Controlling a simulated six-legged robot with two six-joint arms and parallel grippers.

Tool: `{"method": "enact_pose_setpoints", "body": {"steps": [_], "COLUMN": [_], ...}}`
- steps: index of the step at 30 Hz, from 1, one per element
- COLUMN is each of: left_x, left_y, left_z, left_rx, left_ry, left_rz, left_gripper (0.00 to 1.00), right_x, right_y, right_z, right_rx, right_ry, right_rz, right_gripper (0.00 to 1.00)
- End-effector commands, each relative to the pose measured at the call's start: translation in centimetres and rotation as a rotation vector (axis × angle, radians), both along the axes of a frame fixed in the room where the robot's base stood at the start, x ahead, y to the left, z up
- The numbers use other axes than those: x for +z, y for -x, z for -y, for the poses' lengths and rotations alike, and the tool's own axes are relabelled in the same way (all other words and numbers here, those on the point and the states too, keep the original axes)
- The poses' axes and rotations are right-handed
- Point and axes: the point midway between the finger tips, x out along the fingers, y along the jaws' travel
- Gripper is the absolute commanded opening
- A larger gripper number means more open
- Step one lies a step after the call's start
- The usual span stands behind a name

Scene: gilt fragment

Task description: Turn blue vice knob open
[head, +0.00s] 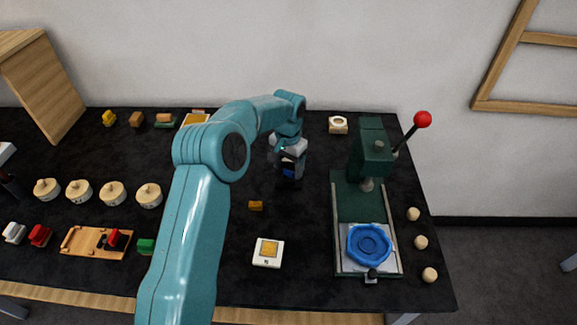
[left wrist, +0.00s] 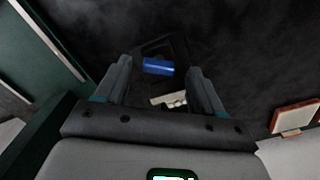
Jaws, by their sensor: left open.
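A small dark vice with a blue knob (head: 289,172) stands near the middle of the black table, mostly hidden under my left gripper in the head view. In the left wrist view the blue knob (left wrist: 158,66) shows as a short blue cylinder on a dark body, with a pale piece nearer the camera. My left gripper (head: 287,162) is above the vice, pointing down. In the left wrist view its two fingers (left wrist: 158,80) are apart, with the knob appearing between the tips. I cannot tell whether they touch it. My right gripper is not in view.
A green press (head: 362,200) with a red-ball lever (head: 422,119) and blue dish (head: 370,244) stands right of the vice. A white tile (head: 268,252) and small orange block (head: 256,205) lie in front. Several round pots (head: 112,193) stand left. Bare table surrounds the vice.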

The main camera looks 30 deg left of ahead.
Motion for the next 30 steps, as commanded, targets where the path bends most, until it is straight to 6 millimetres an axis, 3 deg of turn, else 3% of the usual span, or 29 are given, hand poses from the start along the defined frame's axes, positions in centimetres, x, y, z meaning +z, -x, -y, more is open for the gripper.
{"method": "enact_pose_setpoints", "body": {"steps": [4, 12, 18, 30], "left_x": [-1.08, -1.26, -1.25, -1.34], "left_y": [-0.09, -0.11, -0.12, -0.15], "left_z": [0.04, 0.04, 0.07, 0.07], "left_rx": [0.000, 0.000, 0.000, 0.067], "left_ry": [0.000, 0.000, 0.001, 0.000], "left_rz": [-0.001, 0.000, 0.000, 0.001], "left_gripper": [0.68, 0.68, 0.12, 0.12], "right_x": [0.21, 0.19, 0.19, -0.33], "right_y": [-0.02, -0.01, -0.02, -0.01], "right_z": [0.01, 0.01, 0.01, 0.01], "right_rx": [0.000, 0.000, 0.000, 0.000], "right_ry": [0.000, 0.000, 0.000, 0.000], "right_rz": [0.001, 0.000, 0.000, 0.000], "right_gripper": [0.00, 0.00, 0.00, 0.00]}}
